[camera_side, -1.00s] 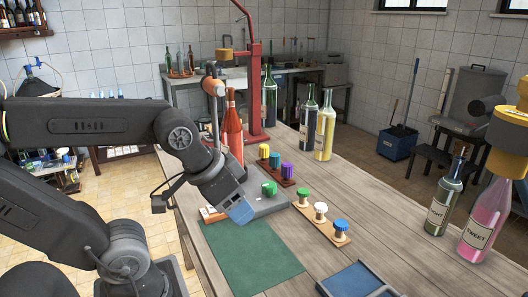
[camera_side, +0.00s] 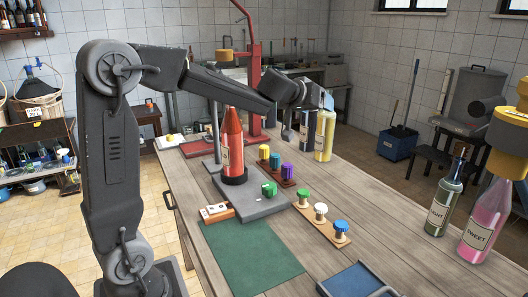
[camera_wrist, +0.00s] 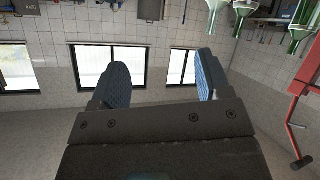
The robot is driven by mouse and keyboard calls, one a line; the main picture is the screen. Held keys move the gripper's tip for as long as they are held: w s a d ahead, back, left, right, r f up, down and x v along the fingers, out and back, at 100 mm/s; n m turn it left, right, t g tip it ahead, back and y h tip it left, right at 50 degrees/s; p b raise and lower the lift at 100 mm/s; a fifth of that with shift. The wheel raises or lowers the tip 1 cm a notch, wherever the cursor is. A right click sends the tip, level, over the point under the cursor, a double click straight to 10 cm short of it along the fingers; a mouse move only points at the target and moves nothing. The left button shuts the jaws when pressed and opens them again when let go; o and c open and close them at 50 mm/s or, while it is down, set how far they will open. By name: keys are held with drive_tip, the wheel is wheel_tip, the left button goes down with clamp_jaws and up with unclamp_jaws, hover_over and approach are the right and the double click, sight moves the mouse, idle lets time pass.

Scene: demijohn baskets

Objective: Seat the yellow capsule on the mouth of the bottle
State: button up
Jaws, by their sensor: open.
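The yellow capsule (camera_side: 264,152) sits on a peg of a dark red rack, at its left end, beside a teal and a purple capsule. The orange-red bottle (camera_side: 233,148) stands upright in a dark ring on a grey base (camera_side: 262,206), left of that rack. My gripper (camera_wrist: 161,78) is open and empty in the wrist view, with blue-padded fingers apart and only wall and windows between them. In the side view my wrist is raised over the table's far part, right of the bottle and well above the capsules; the fingertips are hard to make out there.
A green capsule (camera_side: 269,189) is on the grey base. A wooden rack (camera_side: 322,225) holds green, white and blue capsules. Tall bottles (camera_side: 325,136) stand behind, near the red press post (camera_side: 254,90). A green mat (camera_side: 250,255) and blue tray (camera_side: 358,281) lie in front.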

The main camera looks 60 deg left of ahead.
drive_tip(key=w+a+f+n+g+y, duration=0.1)
drive_tip(key=a+f+n+g+y, duration=0.15)
drive_tip(key=a, duration=0.45)
drive_tip(key=w+a+f+n+g+y, duration=0.1)
drive_tip(key=a+f+n+y, duration=0.1)
drive_tip(key=a+f, duration=0.3)
drive_tip(key=n+g, duration=0.3)
drive_tip(key=g, duration=0.2)
approach(264, 146)
drive_tip(key=shift+y, duration=0.45)
drive_tip(key=a+f, duration=0.1)
drive_tip(key=w+a+f, duration=0.1)
drive_tip(key=f, duration=0.3)
drive_tip(key=shift+w+a+f, duration=0.15)
drive_tip(key=shift+a+f, duration=0.05)
drive_tip(key=shift+a, duration=0.2)
drive_tip(key=shift+w+r+x, duration=0.1)
drive_tip(key=shift+r+x, duration=0.05)
drive_tip(key=shift+x, duration=1.35)
drive_tip(key=shift+w+r+x, duration=0.1)
drive_tip(key=shift+x, duration=1.4)
drive_tip(key=shift+a, duration=0.15)
drive_tip(key=c, duration=1)
